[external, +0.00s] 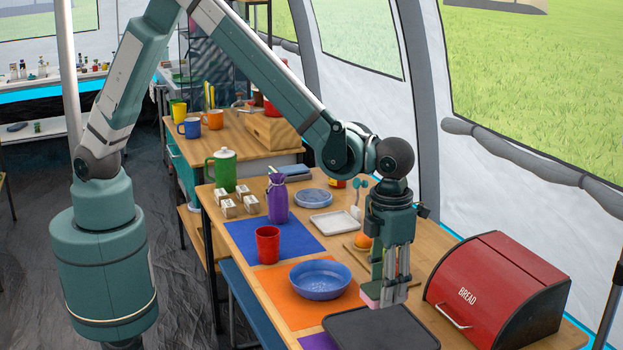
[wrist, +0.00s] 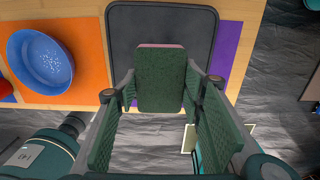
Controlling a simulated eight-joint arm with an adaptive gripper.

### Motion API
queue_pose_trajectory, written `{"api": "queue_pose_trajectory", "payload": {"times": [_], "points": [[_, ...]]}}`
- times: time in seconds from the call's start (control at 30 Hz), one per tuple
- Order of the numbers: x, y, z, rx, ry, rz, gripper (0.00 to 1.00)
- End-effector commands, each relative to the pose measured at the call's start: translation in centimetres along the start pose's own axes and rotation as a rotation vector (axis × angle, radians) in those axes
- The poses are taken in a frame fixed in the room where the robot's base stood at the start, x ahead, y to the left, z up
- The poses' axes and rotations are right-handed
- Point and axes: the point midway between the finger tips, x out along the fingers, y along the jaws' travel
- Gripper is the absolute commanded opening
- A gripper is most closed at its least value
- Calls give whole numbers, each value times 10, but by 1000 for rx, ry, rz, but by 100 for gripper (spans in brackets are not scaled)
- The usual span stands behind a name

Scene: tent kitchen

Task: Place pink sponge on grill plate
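The pink sponge (wrist: 162,80) has a dark green face turned to the wrist camera and a pink edge. It sits between the fingers of my gripper (wrist: 161,88), with a fingertip against each side. In the external view the sponge's pink part (external: 370,298) shows low at the fingertips of my gripper (external: 388,298), partly hidden by a finger. The dark grill plate (external: 385,332) lies at the near end of the table. The sponge is over or beside the plate's far-left edge; in the wrist view it overlaps the plate (wrist: 120,25). The exact height gap is unclear.
A red bread box (external: 495,290) stands right of the plate. A blue bowl (external: 320,279) on an orange mat (external: 275,288) lies to the left. A red cup (external: 267,245), purple bottle (external: 278,200) and white tray (external: 334,223) stand farther back.

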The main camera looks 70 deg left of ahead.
Motion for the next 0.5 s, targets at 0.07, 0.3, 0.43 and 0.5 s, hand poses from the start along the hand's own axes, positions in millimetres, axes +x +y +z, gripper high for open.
{"api": "queue_pose_trajectory", "payload": {"times": [0.07, 0.3, 0.43, 0.5], "points": [[7, 0, 0, 0, 0, 0, 35], [39, 0, 0, 0, 0, 0, 35], [54, 0, 0, 0, 0, 0, 35], [58, 0, 0, 0, 0, 0, 35]]}}
